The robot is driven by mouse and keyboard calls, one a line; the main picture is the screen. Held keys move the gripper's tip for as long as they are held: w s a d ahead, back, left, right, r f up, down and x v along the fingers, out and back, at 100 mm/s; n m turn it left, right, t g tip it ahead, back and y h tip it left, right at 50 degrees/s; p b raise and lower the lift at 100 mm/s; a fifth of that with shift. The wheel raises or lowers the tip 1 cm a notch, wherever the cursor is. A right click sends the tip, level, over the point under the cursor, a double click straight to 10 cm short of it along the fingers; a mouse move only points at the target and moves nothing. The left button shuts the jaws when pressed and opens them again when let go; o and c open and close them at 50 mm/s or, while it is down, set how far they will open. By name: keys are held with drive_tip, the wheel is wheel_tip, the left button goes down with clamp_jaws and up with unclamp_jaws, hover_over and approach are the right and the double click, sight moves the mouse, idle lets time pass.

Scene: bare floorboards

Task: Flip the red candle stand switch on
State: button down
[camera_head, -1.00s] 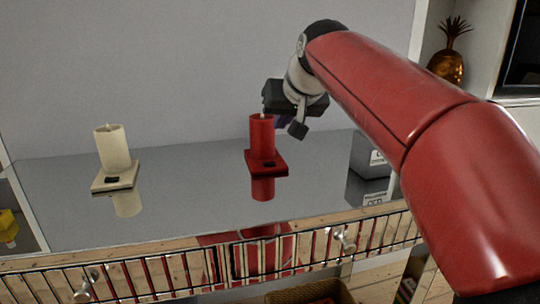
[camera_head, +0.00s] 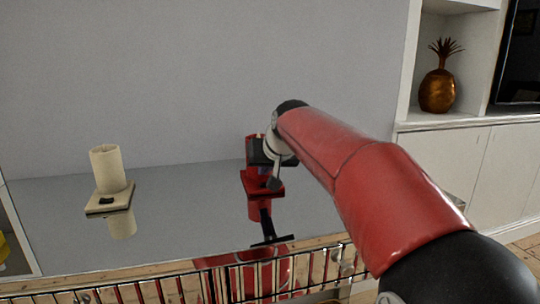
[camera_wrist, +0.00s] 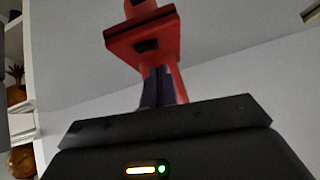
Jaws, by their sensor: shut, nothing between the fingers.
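The red candle stand (camera_head: 247,181) is on the glossy grey tabletop, with its red candle mostly hidden behind my wrist in the head view. In the wrist view, the stand (camera_wrist: 125,38) is near the top and a small dark switch (camera_wrist: 147,45) shows on its red plate. Whether the switch is on cannot be told. My gripper (camera_wrist: 158,74) is shut and empty; its dark fingers point toward the plate, just below the switch in that picture. Contact cannot be made out. In the head view my arm hides much of the gripper.
A cream candle stand (camera_head: 108,197) stands to the left on the tabletop (camera_head: 180,220), which reflects things. A wire rack (camera_head: 180,290) runs along the front. A grey wall is behind. A golden pineapple ornament (camera_head: 438,90) sits on the right-hand shelf. The tabletop between the stands is clear.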

drive_tip(key=shift+s+a+f, duration=0.1)
drive_tip(key=shift+a+f, duration=0.05)
drive_tip(key=shift+f, duration=0.95)
drive_tip(key=shift+f, duration=0.25)
drive_tip(key=shift+d, duration=0.7)
drive_tip(key=shift+r, duration=0.1)
